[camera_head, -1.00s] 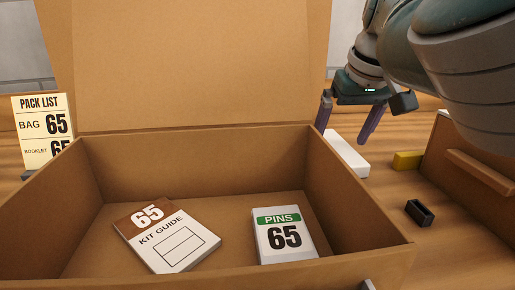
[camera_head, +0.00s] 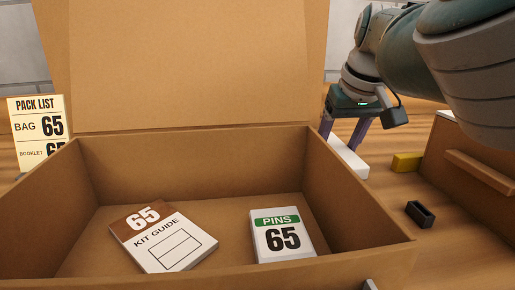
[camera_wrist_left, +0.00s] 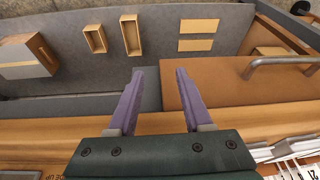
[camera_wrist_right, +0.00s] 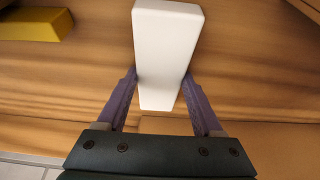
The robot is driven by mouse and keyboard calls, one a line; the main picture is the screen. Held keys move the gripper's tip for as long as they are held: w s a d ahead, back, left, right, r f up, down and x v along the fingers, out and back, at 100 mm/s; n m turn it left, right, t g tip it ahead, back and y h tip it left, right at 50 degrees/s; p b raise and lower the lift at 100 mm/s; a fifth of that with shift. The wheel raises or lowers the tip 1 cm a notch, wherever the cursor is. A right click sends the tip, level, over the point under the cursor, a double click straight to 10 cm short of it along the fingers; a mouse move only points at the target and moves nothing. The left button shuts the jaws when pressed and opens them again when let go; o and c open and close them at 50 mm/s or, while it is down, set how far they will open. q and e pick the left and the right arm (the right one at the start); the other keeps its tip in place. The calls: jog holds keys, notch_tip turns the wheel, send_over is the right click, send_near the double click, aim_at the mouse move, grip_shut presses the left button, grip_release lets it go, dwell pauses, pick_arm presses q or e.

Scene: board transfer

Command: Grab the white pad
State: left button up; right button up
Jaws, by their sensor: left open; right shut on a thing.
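The white pad (camera_head: 348,158) is a long white block on the wooden table, just right of the open cardboard box. My right gripper (camera_head: 344,139) is down at the pad, and the box wall hides part of the pad. In the right wrist view the purple fingers of my right gripper (camera_wrist_right: 161,85) are shut on the two long sides of the white pad (camera_wrist_right: 165,45). My left gripper (camera_wrist_left: 158,75) is open and empty in the left wrist view, above a table edge; it is not in the head view.
The cardboard box (camera_head: 190,150) holds a kit guide booklet (camera_head: 155,240) and a pins packet (camera_head: 280,238). A pack list card (camera_head: 38,135) stands at left. A yellow block (camera_head: 406,162), a small black tray (camera_head: 420,214) and a brown box (camera_head: 470,170) lie right of the pad.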

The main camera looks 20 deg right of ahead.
jog(key=c, duration=0.4)
jog(key=shift+r, duration=0.1)
